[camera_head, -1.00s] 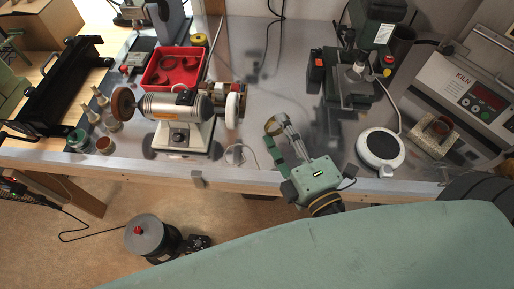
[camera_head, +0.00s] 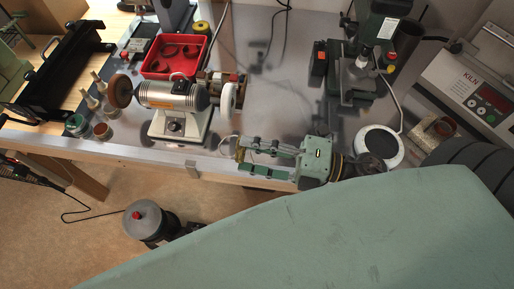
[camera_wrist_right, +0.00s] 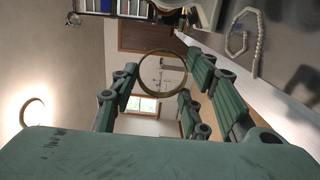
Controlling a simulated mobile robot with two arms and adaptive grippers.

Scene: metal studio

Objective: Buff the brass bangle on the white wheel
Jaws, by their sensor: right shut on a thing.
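The brass bangle (camera_wrist_right: 162,97) is a thin ring held between the finger pads of my right gripper in the right wrist view. In the head view the bangle (camera_head: 240,152) is a small brass edge at the fingertips, partly hidden. My right gripper (camera_head: 247,157) is shut on it, with the fingers pointing left over the front edge of the bench. The white wheel (camera_head: 230,98) is on the right end of the buffing machine (camera_head: 173,96), behind and slightly left of the bangle. A clear gap separates them. My left gripper is not in view.
A brown wheel (camera_head: 120,91) is on the machine's left end. A red tray (camera_head: 172,62) with dark rings stands behind. A drill press (camera_head: 366,65), a round white plate (camera_head: 379,146) and a kiln (camera_head: 476,87) are to the right. The bench middle is mostly clear.

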